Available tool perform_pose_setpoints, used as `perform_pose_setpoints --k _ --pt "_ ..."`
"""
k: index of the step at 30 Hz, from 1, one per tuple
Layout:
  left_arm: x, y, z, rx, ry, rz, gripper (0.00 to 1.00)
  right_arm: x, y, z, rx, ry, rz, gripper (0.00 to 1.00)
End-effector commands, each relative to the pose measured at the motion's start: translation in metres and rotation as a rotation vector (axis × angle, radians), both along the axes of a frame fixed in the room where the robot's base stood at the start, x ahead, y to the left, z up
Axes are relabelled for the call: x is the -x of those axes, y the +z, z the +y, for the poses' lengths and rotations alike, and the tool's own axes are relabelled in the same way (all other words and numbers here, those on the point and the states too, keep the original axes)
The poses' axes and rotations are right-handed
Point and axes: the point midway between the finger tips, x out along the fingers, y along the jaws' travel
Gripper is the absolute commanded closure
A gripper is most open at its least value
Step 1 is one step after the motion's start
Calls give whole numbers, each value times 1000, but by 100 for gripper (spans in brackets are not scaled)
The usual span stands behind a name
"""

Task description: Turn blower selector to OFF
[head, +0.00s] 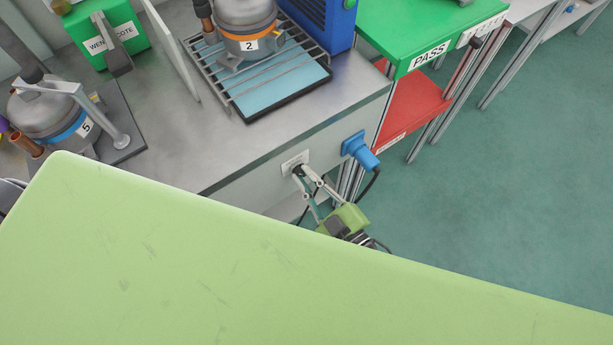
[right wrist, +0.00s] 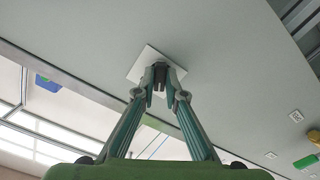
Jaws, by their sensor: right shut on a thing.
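The blower selector (head: 296,168) is a small dark knob on a white square plate (head: 289,163) on the bench's front panel. The right wrist view shows the plate (right wrist: 147,62) and the dark knob (right wrist: 160,71) between the fingertips. My right gripper (head: 305,176) reaches up to the panel from below right, and its fingers are closed around the knob. In the right wrist view my right gripper (right wrist: 160,80) also meets at the knob. The knob's pointer and the plate's lettering are too small to read. My left gripper is not in view.
A blue plug and socket (head: 359,149) with a hanging cable sit just right of the selector. The metal bench (head: 200,150) carries a compressor labelled 2 (head: 245,25) on a rack. A green PASS table (head: 395,30) and red shelf (head: 415,100) stand right. Floor at right is clear.

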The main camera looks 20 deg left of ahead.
Motion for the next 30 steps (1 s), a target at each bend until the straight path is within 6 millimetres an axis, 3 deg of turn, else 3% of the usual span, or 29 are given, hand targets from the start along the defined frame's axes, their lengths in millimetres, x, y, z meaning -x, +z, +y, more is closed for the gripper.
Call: perform_pose_setpoints --k 2,3,5,17,20,30 --pt "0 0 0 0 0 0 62 1 -2 -1 6 1 0 100" --pt "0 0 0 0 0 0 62 0 -2 -1 6 1 0 86" --pt "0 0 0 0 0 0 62 1 -2 -1 6 1 0 72" --pt "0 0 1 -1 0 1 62 2 -1 -3 3 0 0 72" --pt "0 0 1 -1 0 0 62 10 -1 -12 3 1 0 72" --pt "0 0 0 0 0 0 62 54 -2 -68 6 1 3 72"
